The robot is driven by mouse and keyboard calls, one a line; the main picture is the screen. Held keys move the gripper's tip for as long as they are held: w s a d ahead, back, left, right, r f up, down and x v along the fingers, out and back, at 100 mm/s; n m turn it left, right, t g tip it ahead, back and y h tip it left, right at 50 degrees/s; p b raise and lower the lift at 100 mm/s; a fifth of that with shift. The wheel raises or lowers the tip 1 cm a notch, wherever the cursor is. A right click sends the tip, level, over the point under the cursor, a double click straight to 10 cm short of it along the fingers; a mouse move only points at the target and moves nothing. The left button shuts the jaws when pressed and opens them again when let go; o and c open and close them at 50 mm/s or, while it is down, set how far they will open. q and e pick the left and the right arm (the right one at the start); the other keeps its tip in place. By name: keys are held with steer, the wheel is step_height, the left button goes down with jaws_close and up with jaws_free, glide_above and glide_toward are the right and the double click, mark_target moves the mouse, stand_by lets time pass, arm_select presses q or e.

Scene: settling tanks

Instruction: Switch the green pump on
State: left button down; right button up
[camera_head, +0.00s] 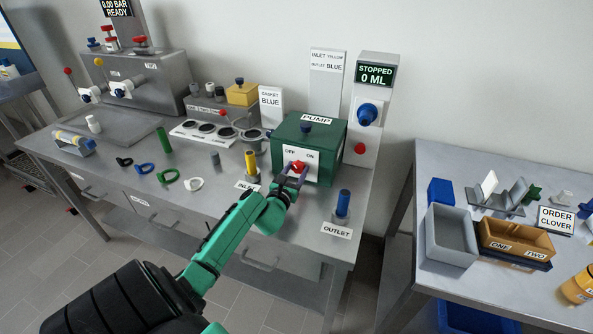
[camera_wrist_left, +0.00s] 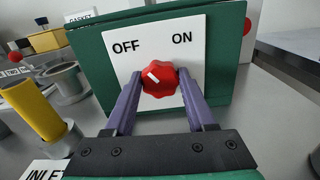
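The green pump (camera_head: 331,146) stands on the steel bench, with a white plate (camera_head: 303,153) marked OFF and ON on its front. A red knob (camera_wrist_left: 160,79) sits on the plate; its white mark points up-left, toward OFF. The knob also shows in the head view (camera_head: 299,167). My left gripper (camera_head: 291,173) faces the plate. Its two purple fingers (camera_wrist_left: 158,86) stand apart, one on each side of the knob; whether they touch it is hard to tell. My right gripper is not in view.
A yellow-topped inlet post (camera_head: 251,163) stands left of the gripper and a blue-topped outlet post (camera_head: 343,203) stands right of it. Behind the pump a panel with a display (camera_head: 375,74) reads STOPPED 0 ML. Coloured rings (camera_head: 167,176) lie on the bench to the left.

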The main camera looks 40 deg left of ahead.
arm_select(q)
steer(key=shift+m, duration=0.3)
steer(key=shift+r+m+p, duration=0.1)
steer(key=shift+m+p, duration=0.8)
steer(key=shift+m, duration=0.2)
steer(key=m+p, duration=0.1)
steer(key=m, duration=0.2)
steer(key=shift+d+m, duration=0.1)
steer(key=shift+m, duration=0.2)
steer(key=m+p, duration=0.1)
steer(key=m, duration=0.3)
steer(key=shift+p, duration=0.3)
steer(key=shift+f+m, duration=0.25)
steer(key=shift+m, duration=1.55)
steer(key=shift+c, duration=1.1)
jaws_free()
